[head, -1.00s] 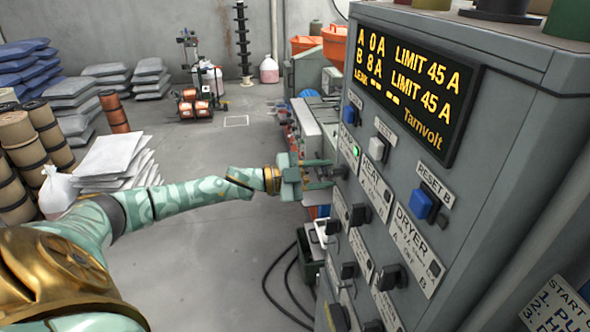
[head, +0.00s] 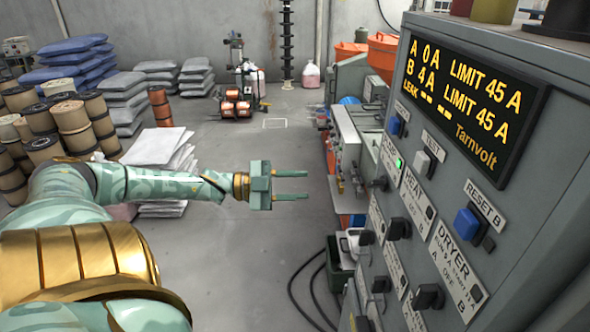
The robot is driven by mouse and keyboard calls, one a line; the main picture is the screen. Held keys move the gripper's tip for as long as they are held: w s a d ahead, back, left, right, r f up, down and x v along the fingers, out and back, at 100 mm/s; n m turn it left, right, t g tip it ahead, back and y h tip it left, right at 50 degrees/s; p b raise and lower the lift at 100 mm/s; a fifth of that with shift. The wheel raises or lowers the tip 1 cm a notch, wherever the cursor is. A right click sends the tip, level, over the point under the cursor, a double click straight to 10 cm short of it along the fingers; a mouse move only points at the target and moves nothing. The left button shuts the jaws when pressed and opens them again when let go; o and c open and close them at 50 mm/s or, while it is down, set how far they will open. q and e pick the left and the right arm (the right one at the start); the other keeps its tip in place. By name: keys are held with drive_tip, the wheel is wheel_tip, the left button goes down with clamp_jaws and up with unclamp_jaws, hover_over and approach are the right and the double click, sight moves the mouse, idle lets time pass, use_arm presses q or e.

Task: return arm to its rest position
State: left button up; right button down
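My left arm (head: 150,185) comes in from the left and reaches toward the middle of the head view. Its gripper (head: 291,186) points right, with its two fingers apart and nothing between them. It is in free air, clear of the grey control panel (head: 520,225) on the right. My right gripper is not in view.
The panel carries a lit display (head: 462,100), a blue button (head: 467,222) and several black knobs. Behind it stand machines with orange hoppers (head: 383,50). Spools (head: 75,125), grey sacks and blue bags (head: 70,58) are stacked at left. The middle floor (head: 240,260) is clear.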

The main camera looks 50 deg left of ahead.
use_arm(q)
drive_tip(key=shift+f, duration=0.1)
idle(0.5)
